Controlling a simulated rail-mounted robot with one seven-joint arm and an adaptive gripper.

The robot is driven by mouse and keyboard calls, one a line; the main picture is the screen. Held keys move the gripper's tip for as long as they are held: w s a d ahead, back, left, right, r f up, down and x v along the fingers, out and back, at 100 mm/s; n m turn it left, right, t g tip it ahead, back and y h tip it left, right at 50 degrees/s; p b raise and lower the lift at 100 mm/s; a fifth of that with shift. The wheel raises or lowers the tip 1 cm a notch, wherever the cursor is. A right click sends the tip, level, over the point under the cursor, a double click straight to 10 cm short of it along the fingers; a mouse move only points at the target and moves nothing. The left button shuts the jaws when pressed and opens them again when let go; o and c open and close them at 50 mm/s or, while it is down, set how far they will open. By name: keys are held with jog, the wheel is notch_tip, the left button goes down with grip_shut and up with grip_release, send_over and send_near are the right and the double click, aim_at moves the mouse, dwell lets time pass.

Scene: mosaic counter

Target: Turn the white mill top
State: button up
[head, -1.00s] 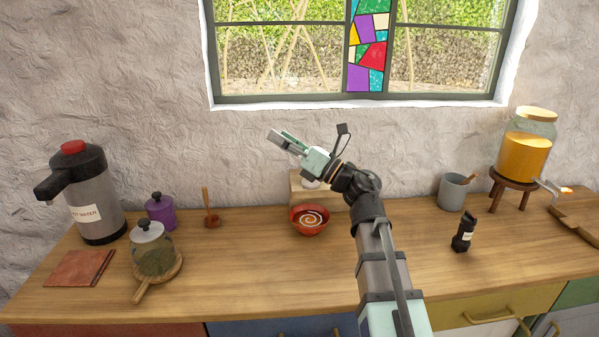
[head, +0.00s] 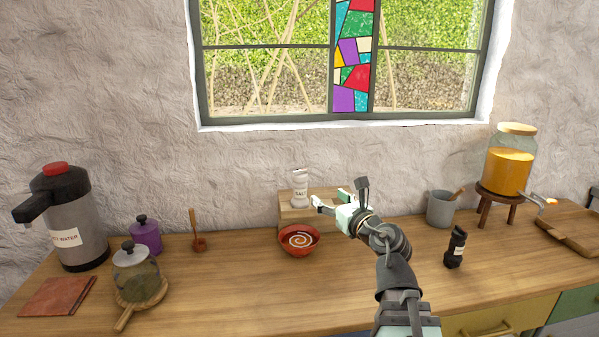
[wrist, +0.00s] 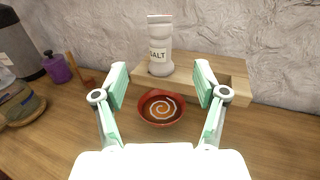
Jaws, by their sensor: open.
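The white mill (head: 299,188), labelled SALT, stands upright on a small wooden riser (head: 322,208) against the wall. In the wrist view the white mill (wrist: 160,50) is ahead, between and beyond the fingers, with its top at the picture's upper edge. My gripper (head: 317,204) is open and empty, just right of the mill in the head view. In the wrist view my gripper (wrist: 161,78) has its two green fingers spread apart. I see no contact with the mill.
A red bowl (head: 299,240) with a white swirl sits in front of the riser. A black mill (head: 455,247) and a grey mug (head: 441,208) stand to the right. A jar on a board (head: 148,292) is at left. The counter's front middle is clear.

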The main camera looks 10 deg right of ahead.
jog(key=p, duration=1)
send_near(304, 179)
jog(key=p+x, duration=0.1)
jog(key=x, duration=1.1)
jog(key=shift+w+a+p, duration=0.1)
jog(key=shift+w+p, duration=0.05)
jog(key=shift+p, duration=0.25)
jog(key=c, duration=1.2)
